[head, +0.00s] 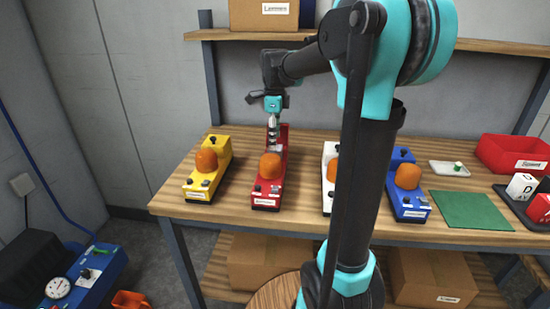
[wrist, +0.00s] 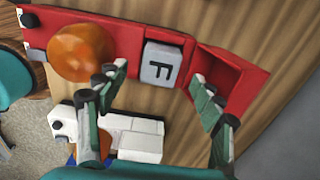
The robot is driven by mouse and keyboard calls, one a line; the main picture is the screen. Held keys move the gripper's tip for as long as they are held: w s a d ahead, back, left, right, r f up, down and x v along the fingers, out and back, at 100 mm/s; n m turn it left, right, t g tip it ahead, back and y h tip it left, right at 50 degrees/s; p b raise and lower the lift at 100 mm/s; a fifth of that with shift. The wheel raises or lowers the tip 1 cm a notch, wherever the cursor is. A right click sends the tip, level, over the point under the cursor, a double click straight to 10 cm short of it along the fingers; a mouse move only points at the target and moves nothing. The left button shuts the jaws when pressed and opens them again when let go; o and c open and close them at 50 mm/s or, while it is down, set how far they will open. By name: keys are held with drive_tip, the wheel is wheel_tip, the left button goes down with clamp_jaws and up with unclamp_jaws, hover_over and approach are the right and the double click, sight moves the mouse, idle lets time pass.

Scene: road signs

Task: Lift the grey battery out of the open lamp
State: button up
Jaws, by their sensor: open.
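The red lamp (head: 267,188) stands on the table with its orange dome (head: 270,166) toward the front. In the wrist view the red lamp (wrist: 120,32) is open, and the grey battery (wrist: 160,66), marked with a dark F, sits in it beside the dome. A hollow red part (wrist: 238,80) lies to the right of the battery. My gripper (head: 273,135) is over the rear of the red lamp. In the wrist view my gripper (wrist: 160,80) is open and empty, its fingers to either side of the battery.
A yellow lamp (head: 208,170) stands left, a white lamp (head: 329,172) and a blue lamp (head: 410,193) right. Further right are a green mat (head: 472,211), a small white tray (head: 436,168), a red bin (head: 515,154) and a dark tray of blocks. A shelf (head: 490,46) runs behind.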

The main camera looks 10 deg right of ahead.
drive_tip(key=shift+f, duration=2.3)
clamp_jaws()
